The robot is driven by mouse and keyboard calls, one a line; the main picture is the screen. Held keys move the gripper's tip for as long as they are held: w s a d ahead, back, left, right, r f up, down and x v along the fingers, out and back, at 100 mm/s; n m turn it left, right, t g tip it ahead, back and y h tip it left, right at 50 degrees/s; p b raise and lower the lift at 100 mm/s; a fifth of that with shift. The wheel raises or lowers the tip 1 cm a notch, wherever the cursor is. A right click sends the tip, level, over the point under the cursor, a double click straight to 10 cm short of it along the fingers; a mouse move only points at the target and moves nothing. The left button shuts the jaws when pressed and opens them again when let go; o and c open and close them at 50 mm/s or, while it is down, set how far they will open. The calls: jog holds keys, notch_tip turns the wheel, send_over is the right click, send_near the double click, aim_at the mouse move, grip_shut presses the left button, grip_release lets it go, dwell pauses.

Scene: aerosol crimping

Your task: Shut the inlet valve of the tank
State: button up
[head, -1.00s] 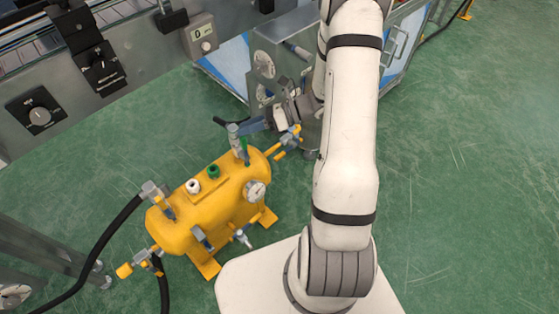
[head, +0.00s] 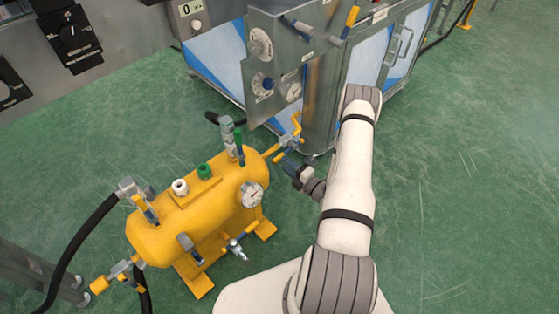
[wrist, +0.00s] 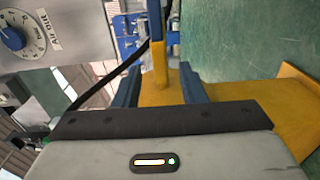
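The yellow tank (head: 190,228) stands on the floor left of my arm, carrying several valves and fittings. A yellow pipe fitting (head: 284,147) sticks out of its right end. My gripper (head: 287,163) is low beside this fitting. In the wrist view my gripper (wrist: 158,78) has its two blue fingers apart. A yellow upright piece (wrist: 159,65) shows between them with gaps on both sides, and a blue bar (wrist: 155,20) rises above it. I cannot read any label naming the inlet valve.
A steel cabinet (head: 300,75) with dials stands just behind the tank's right end; a dial panel (wrist: 45,35) shows in the wrist view. A black hose (head: 88,232) runs from the tank's left side. Green floor is clear to the right.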

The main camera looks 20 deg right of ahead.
aim_at(279, 157)
jog(key=b+x, duration=0.1)
jog(key=x, duration=0.4)
grip_shut()
dwell(0.3)
jog(key=shift+d, duration=0.1)
